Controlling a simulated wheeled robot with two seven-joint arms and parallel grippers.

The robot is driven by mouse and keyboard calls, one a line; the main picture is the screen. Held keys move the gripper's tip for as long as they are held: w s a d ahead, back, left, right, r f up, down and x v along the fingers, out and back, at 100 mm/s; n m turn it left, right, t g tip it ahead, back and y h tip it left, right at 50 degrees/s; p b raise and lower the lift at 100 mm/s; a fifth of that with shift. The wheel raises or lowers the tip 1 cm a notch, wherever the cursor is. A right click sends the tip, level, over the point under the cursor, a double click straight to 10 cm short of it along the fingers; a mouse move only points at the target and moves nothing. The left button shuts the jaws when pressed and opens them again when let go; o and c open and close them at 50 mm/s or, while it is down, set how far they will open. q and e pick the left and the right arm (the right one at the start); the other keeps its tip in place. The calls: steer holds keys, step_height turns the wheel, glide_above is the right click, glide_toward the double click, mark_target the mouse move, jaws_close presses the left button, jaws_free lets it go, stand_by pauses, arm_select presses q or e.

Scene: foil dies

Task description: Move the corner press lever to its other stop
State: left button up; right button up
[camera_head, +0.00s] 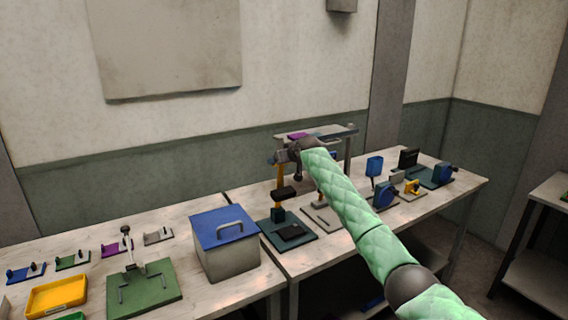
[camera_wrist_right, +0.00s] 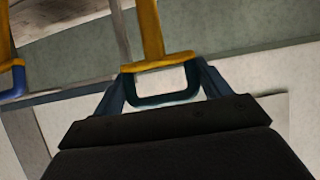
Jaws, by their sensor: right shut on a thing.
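My right arm reaches from the lower right across the table in the head view. Its gripper (camera_head: 278,159) is at the top of a yellow upright part, apparently the press lever (camera_head: 279,176). My left gripper is out of view.
A grey box with a blue lid (camera_head: 222,228) stands left of the press. A green-based fixture with an upright handle (camera_head: 145,290) and a yellow tray (camera_head: 57,296) are further left. Blue devices (camera_head: 383,195) stand to the right. A raised shelf (camera_head: 335,133) is behind the gripper.

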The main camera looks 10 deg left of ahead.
steer(key=shift+w+r, duration=0.2)
steer(key=shift+r, duration=0.25)
steer(key=o, duration=1)
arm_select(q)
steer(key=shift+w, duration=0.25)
arm_select(e)
steer(key=shift+o, duration=0.4)
steer(key=shift+w+f, duration=0.1)
steer(key=shift+f, duration=0.35)
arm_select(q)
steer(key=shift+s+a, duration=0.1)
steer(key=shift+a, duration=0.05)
arm_select(e)
steer(key=shift+s+d+b, duration=0.15)
steer(key=shift+s+b, duration=0.15)
arm_select(q)
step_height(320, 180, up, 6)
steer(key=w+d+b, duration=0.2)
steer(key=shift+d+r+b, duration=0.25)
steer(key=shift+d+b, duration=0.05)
steer(key=shift+b, duration=0.1)
arm_select(e)
steer(key=v, duration=0.7)
steer(key=shift+r, duration=0.2)
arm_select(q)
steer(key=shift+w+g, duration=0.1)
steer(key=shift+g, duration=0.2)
